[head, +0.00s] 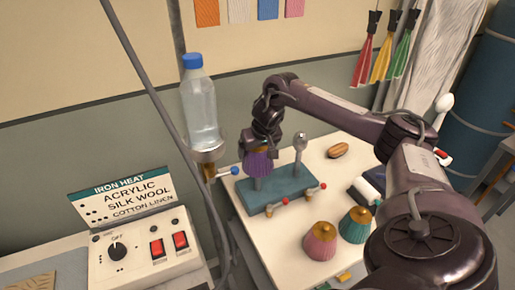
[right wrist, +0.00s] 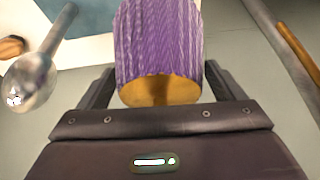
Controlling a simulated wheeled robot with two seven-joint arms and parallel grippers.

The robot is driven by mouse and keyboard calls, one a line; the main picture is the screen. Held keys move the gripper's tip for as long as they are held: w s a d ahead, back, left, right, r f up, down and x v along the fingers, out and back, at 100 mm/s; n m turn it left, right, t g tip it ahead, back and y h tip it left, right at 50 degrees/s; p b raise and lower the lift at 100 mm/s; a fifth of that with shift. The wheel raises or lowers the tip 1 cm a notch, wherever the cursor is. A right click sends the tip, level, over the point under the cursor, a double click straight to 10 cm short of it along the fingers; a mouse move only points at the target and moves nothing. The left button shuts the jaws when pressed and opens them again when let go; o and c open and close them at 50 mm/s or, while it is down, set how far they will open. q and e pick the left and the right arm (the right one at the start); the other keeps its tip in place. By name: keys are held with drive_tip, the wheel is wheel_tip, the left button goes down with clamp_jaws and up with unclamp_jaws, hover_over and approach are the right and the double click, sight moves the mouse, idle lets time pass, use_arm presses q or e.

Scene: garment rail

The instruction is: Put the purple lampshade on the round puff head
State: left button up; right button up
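The purple lampshade (head: 258,163) is pleated, with a gold cap; in the right wrist view (right wrist: 160,40) it fills the space between my fingers. My right gripper (head: 262,146) points down from above and is shut on the lampshade, one finger at each side (right wrist: 160,88). The lampshade is over or in front of the left post of the teal stand (head: 283,190); a short post shows below it. The silver round head (head: 300,141) stands bare on the stand's right post and shows at left in the right wrist view (right wrist: 30,82). My left gripper is out of view.
A pink shade (head: 319,242) and a green shade (head: 355,226) stand on the white table in front of the stand. A water bottle (head: 200,105) stands behind at left. A brown oval object (head: 338,150) lies to the right, and the iron-heat control box (head: 140,250) is front left.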

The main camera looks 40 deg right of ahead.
drive_tip(key=shift+o, duration=1)
drive_tip(key=shift+r, duration=0.1)
drive_tip(key=b+v, duration=0.1)
drive_tip(key=v, duration=0.4)
drive_tip(key=shift+r+b, duration=0.15)
drive_tip(key=shift+b, duration=0.15)
drive_tip(key=p+v, duration=0.5)
drive_tip(key=v, duration=0.1)
drive_tip(key=shift+s+r, duration=0.2)
drive_tip(key=shift+r, duration=0.15)
drive_tip(key=shift+a, duration=0.1)
drive_tip(key=shift+f, duration=0.1)
